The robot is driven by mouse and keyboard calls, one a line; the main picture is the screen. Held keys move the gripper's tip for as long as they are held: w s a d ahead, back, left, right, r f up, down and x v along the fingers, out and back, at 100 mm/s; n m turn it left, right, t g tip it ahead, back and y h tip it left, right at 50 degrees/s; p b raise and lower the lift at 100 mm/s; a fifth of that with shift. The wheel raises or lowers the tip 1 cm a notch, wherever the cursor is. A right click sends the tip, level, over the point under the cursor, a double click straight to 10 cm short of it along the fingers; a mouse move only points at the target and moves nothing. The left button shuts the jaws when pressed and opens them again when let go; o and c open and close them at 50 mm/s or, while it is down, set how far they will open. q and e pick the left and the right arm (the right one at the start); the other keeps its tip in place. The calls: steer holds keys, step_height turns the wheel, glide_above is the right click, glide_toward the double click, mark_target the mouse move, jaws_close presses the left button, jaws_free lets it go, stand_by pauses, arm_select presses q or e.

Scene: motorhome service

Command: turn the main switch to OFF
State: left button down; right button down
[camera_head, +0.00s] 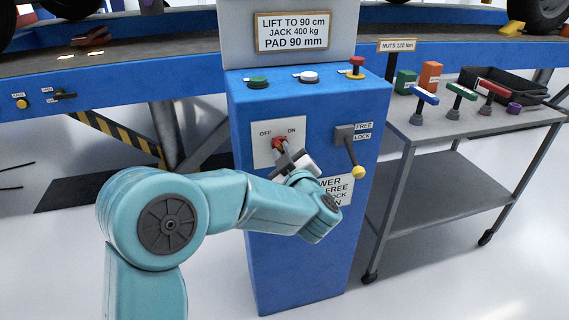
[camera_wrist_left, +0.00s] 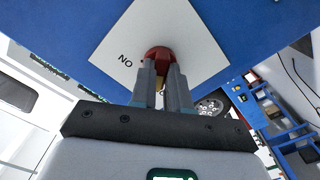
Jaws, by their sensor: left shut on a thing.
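The main switch is a red knob (camera_head: 277,142) on a white plate (camera_head: 262,152) on the front of the blue control cabinet (camera_head: 258,215). The plate reads OFF on the left and ON on the right. My left gripper (camera_head: 284,150) reaches it from below right and is shut on the knob. In the left wrist view the two grey fingers of my left gripper (camera_wrist_left: 161,82) sit either side of the red knob (camera_wrist_left: 158,53). The fingers hide part of the knob and of the plate's lettering, so I cannot tell which label it points to. My right gripper is not in view.
A lever with a yellow ball (camera_head: 358,172), beside FREE and LOCK labels, is right of the switch. Green, white and red buttons (camera_head: 308,77) are on the cabinet top. A grey trolley (camera_head: 455,135) with coloured tools stands right. The blue lift (camera_head: 110,68) is behind.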

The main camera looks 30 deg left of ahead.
arm_select(q)
steer(key=shift+f+n+b, duration=0.15)
steer(key=shift+n+b, duration=0.55)
steer(key=shift+n, duration=0.1)
steer(key=c, duration=1.1)
jaws_free()
steer(key=p+v, duration=0.1)
steer(key=v, duration=1.5)
steer(key=shift+s+p, duration=0.2)
steer(key=shift+p, duration=0.15)
steer(key=shift+d, duration=0.15)
